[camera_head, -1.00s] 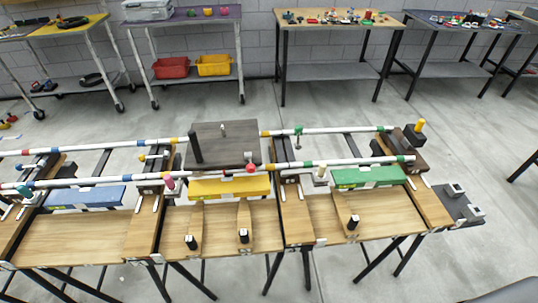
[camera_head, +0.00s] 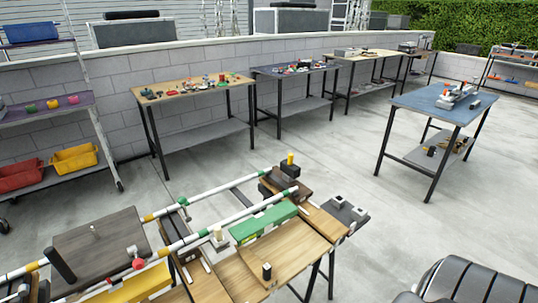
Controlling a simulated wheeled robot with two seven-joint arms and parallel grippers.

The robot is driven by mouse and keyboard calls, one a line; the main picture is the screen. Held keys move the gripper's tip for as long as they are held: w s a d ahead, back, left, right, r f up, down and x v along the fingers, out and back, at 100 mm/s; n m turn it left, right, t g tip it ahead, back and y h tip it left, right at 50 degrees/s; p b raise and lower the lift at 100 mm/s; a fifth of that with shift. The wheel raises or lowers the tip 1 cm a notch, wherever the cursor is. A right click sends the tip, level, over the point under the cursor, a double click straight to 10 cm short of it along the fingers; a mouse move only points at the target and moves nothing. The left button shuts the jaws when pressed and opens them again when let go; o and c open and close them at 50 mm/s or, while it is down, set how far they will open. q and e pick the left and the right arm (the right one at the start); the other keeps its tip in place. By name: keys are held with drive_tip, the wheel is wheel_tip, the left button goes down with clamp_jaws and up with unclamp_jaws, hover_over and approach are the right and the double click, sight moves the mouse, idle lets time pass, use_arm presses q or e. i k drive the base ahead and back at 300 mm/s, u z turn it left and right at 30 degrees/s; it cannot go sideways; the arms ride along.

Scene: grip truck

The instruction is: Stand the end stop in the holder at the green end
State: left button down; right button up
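The bench with the rails stands at the lower left of the head view, its green block (camera_head: 262,222) near the right end. Beside that end, a black block with a yellow peg (camera_head: 290,159) stands upright on a dark brown block (camera_head: 290,183). A dark grey plate (camera_head: 350,219) with two light-topped grey pieces (camera_head: 338,200) juts out past the wooden top. I cannot tell for certain which piece is the end stop and which is the holder. Neither of my grippers is in view.
White rails with coloured bands (camera_head: 228,222) run along the bench. A blue-topped table (camera_head: 440,104) with parts on it stands at the right. Tables with small items line the wall, and a shelf with red and yellow bins (camera_head: 74,158) is at the left. Concrete floor between is open.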

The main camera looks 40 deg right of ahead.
sight(287, 166)
drive_tip(key=z, duration=1.35)
